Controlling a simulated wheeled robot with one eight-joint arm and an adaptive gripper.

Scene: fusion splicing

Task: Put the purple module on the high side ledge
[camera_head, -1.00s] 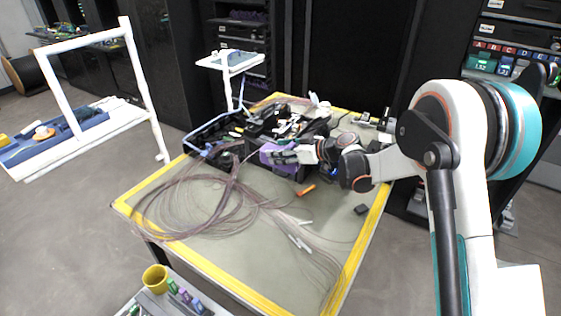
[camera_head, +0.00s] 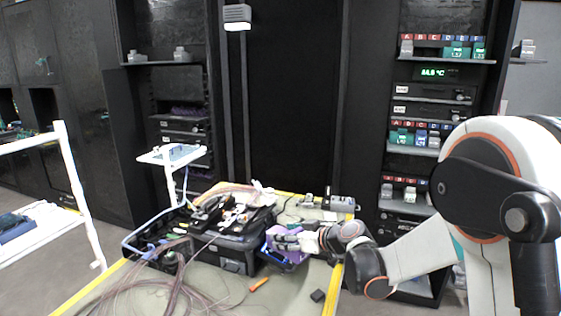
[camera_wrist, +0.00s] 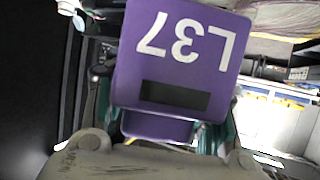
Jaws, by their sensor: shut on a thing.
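The purple module (camera_head: 291,256) is in my gripper (camera_head: 305,241), beside the right side of the black case at the back of the work table. In the wrist view the purple module (camera_wrist: 178,85) fills the upper middle, with a white "L37" upside down and a dark slot. My gripper is shut on it; the fingertips are partly hidden behind it. A small side ledge (camera_head: 528,61) juts out high at the right edge of the right rack, with a grey piece on it. Another high ledge (camera_head: 155,63) on the left rack bears two grey pieces. I cannot tell which one the task means.
The black case (camera_head: 236,262) and loose cables (camera_head: 165,295) cover much of the table. A white stand (camera_head: 170,158) is behind the table at left. My arm covers the right foreground.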

